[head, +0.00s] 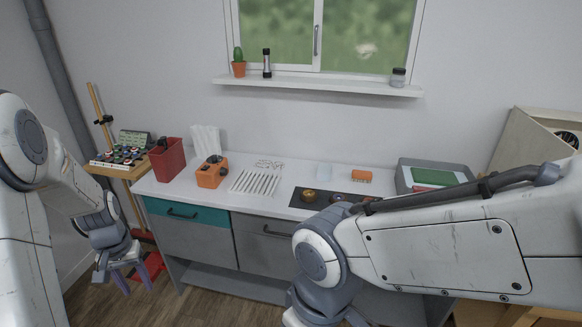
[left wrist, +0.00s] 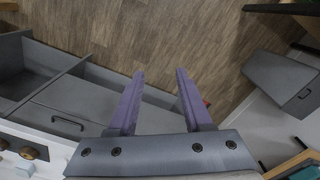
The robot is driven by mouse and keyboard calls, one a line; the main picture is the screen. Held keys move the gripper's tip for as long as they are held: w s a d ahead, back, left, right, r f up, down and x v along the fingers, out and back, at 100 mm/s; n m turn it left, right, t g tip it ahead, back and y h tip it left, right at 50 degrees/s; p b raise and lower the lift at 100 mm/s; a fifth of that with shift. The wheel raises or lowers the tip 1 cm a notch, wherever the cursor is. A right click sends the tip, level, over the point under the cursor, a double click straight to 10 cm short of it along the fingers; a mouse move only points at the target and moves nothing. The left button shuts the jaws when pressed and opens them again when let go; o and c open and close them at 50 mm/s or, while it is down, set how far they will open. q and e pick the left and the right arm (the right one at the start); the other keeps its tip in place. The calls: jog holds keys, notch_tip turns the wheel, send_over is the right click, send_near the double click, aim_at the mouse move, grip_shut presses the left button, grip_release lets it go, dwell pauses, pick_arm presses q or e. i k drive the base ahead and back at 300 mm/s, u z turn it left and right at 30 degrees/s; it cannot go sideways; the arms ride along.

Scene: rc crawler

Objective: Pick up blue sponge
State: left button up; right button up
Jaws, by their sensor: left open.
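No clearly blue sponge shows in either view. My left gripper (head: 138,279) is open and empty, low at the left of the cabinet and below the counter top. In the left wrist view its two purple fingers (left wrist: 160,75) are spread apart over the wooden floor. My right arm crosses the right front of the head view and hides part of the counter; its gripper is out of frame.
On the counter are a red bin (head: 167,160), an orange device (head: 212,173), several white sticks (head: 255,183), a dark tray (head: 318,203), an orange block (head: 361,176) and a grey box (head: 436,170). Floor (left wrist: 190,40) lies below my left gripper.

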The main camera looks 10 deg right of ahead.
aim_at(324, 172)
jog(key=z, duration=0.6)
jog(key=i, duration=1.9)
jog(key=z, duration=0.5)
